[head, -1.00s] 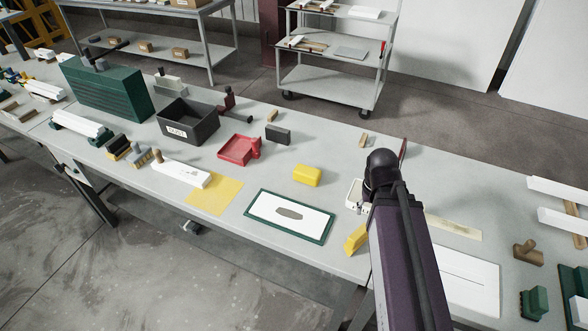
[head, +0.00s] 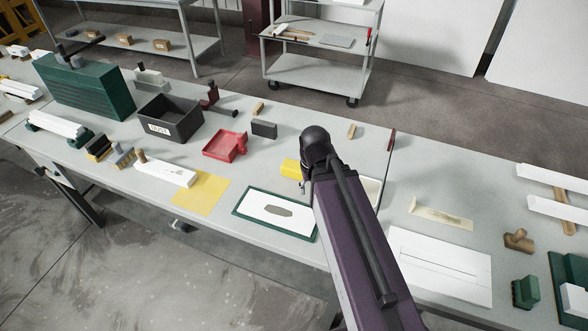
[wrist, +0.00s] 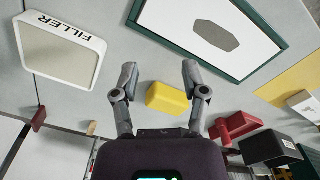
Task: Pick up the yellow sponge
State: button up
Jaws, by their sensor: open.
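The yellow sponge (head: 290,168) is a small block lying on the grey table in the head view, partly covered by my arm. In the wrist view the whole sponge (wrist: 167,98) shows, lying slightly tilted between the lines of my two fingers. My gripper (wrist: 158,75) is open and empty, with one finger on each side of the sponge in the picture. The sponge appears to lie below the fingers, apart from them; the exact height gap is hard to tell. In the head view my gripper is mostly hidden behind my arm.
A white tray marked FILLER (wrist: 60,52) and a green-framed white board (wrist: 213,35) lie close by. A red tray (head: 224,146), a dark grey block (head: 264,129) and a dark bin (head: 170,118) stand left of and behind the sponge. A yellow sheet (head: 200,192) lies left.

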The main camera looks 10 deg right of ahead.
jog(key=shift+s+a+r, duration=0.1)
jog(key=shift+s, duration=0.05)
jog(key=o, duration=0.6)
jog(key=shift+w+a, duration=0.1)
jog(key=shift+w, duration=0.15)
jog(key=n, duration=1.1)
send_over(295, 165)
jog(key=shift+w+a+r+p, duration=0.1)
jog(key=shift+a+r+p, duration=0.1)
jog(key=shift+r+p, duration=0.2)
jog(key=shift+f, duration=0.25)
notch_tip(295, 165, down, 8)
jog(key=b, duration=0.8)
jog(key=shift+f+b, duration=0.15)
jog(key=shift+b, duration=0.15)
jog(key=shift+d+f+b, duration=0.2)
jog(key=shift+f+b, duration=2.35)
jog(key=shift+b, duration=0.05)
